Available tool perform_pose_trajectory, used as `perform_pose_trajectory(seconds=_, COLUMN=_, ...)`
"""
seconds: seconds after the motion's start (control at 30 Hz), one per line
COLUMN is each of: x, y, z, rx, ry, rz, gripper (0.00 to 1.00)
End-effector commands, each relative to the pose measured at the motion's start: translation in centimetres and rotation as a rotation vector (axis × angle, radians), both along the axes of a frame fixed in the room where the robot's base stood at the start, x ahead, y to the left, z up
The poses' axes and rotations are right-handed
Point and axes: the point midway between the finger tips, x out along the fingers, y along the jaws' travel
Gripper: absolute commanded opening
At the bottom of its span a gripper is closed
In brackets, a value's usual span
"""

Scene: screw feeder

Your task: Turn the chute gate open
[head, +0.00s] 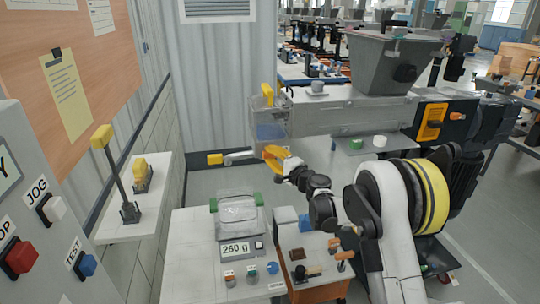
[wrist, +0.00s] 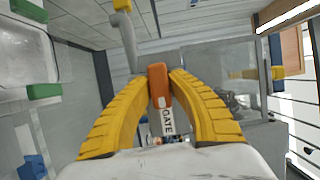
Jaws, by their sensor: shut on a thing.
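The chute gate's orange handle (wrist: 157,85), with a white GATE label below it, stands between my gripper's yellow fingers in the wrist view. My gripper (wrist: 160,75) is shut on the handle, one fingertip against each side. In the head view my gripper (head: 271,153) is at the feeder's left end, below the clear chute box (head: 270,130); the fingers hide the handle there. A grey lever with a yellow end (head: 215,158) sticks out left, close beyond the fingertips. It also shows in the wrist view (wrist: 129,42).
The feeder's grey hopper (head: 393,63) and trough stand behind my arm. Below are a white bench with a scale (head: 235,249) reading 260 g and a small table with wooden-handled tools (head: 340,262). A control panel (head: 45,215) and wall shelf (head: 145,208) are at left.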

Motion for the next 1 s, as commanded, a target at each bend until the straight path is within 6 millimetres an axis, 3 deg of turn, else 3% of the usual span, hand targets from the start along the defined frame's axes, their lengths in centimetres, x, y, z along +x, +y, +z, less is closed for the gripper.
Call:
perform_pose_trajectory(seconds=0.37, x=0.04, y=0.03, z=0.26, rx=-0.168, ry=-0.049, rz=0.000, gripper=0.00)
perform_pose_trajectory(seconds=1.0, x=0.06, y=0.07, z=0.30, rx=-0.744, ry=-0.215, rz=-0.001, gripper=0.00)
